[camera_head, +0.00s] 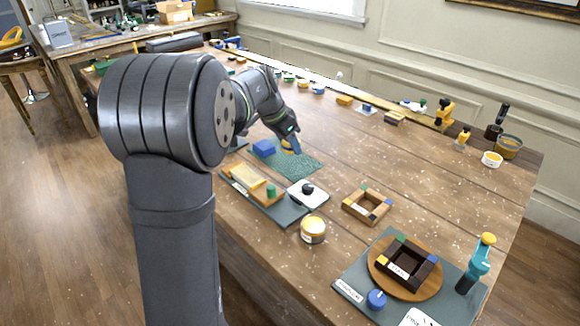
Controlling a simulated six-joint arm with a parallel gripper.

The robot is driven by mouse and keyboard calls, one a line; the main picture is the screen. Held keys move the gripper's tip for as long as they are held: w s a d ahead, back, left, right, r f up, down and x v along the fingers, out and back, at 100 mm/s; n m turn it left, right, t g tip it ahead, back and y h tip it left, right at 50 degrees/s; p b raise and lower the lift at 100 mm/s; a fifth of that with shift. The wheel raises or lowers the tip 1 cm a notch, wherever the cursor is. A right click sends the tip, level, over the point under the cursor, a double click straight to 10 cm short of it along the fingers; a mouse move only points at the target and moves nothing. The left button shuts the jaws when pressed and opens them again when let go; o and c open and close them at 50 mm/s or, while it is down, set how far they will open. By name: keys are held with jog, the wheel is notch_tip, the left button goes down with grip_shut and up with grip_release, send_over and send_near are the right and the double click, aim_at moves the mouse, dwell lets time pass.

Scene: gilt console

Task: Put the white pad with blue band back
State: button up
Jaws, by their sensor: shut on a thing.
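My gripper (290,145) is low over the textured green mat (300,162) in the middle of the table. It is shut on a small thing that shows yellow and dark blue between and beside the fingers. The fingers hide much of it, and I cannot tell whether it is the white pad with blue band or whether it touches the mat. A blue block (264,147) sits at the left of the mat, beside the gripper. I cannot pick out a white pad with a blue band with certainty anywhere else.
A round board (428,287) stands front right. Small items line the back edge. The right middle is clear.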

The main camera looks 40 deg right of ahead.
jog(key=s+d+n+t, duration=0.3)
jog(key=s+d+n, duration=0.1)
jog(key=s+n, duration=0.25)
jog(key=n+y, duration=0.1)
jog(key=n, duration=0.2)
send_over(290, 166)
jog(key=a, duration=0.1)
jog(key=shift+m, duration=0.25)
jog(key=f, duration=0.6)
jog(key=shift+s, duration=0.4)
jog(key=shift+f, duration=1.9)
jog(key=shift+f, duration=0.15)
jog(key=o, duration=1)
jog(key=shift+o, duration=0.2)
